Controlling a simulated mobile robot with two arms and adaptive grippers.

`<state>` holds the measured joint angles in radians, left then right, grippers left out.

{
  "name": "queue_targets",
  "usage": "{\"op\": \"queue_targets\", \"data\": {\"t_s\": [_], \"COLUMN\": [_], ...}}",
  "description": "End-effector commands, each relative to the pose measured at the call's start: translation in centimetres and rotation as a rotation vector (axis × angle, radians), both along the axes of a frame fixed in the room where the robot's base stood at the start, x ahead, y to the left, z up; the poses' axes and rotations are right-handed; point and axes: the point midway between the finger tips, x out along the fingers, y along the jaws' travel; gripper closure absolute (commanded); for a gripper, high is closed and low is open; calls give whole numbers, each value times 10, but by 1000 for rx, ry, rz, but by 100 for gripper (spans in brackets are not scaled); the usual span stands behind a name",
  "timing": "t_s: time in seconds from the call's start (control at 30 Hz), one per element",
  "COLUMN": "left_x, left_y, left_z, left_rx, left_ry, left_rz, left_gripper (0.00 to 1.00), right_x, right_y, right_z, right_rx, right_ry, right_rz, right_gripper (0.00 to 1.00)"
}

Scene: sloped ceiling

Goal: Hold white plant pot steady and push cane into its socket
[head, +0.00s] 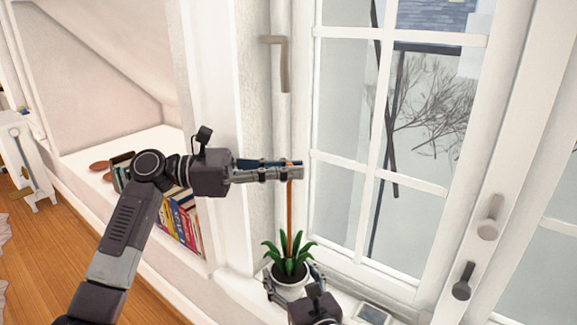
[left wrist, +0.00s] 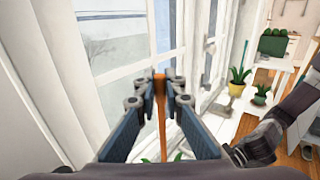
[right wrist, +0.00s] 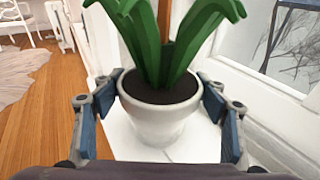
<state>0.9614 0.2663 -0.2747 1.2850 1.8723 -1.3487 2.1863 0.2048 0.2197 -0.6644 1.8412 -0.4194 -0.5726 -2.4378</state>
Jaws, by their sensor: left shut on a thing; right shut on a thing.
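The white plant pot (head: 289,289) holds a green plant and stands on the window sill. My right gripper (right wrist: 160,103) is shut on the pot, with one finger on each side of its rim, as the right wrist view shows. The orange-brown cane (head: 290,215) stands upright among the leaves. My left gripper (head: 292,171) is shut on the cane near its top; the left wrist view shows the cane (left wrist: 161,110) between the fingertips. The cane's lower end and the socket are hidden by the leaves (right wrist: 180,45).
The window (head: 400,130) is close on the right, with handles (head: 463,281) on its frame. A small framed item (head: 372,312) lies on the sill right of the pot. Books (head: 180,220) stand in a shelf at left. Other potted plants (left wrist: 259,94) show in the left wrist view.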

Motion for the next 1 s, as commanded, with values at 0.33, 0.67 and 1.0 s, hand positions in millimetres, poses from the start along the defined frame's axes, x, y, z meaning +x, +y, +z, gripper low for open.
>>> {"op": "queue_targets", "data": {"t_s": [0.33,0.67,1.0], "left_x": [0,0,0], "left_y": [0,0,0], "left_z": [-9,-17,-26], "left_rx": [0,0,0], "left_ry": [1,1,0], "left_rz": [0,0,0], "left_gripper": [100,100,100], "right_x": [0,0,0], "right_y": [0,0,0], "right_z": [0,0,0], "right_rx": [0,0,0], "right_ry": [0,0,0], "right_rz": [0,0,0], "right_gripper": [80,80,80]}}
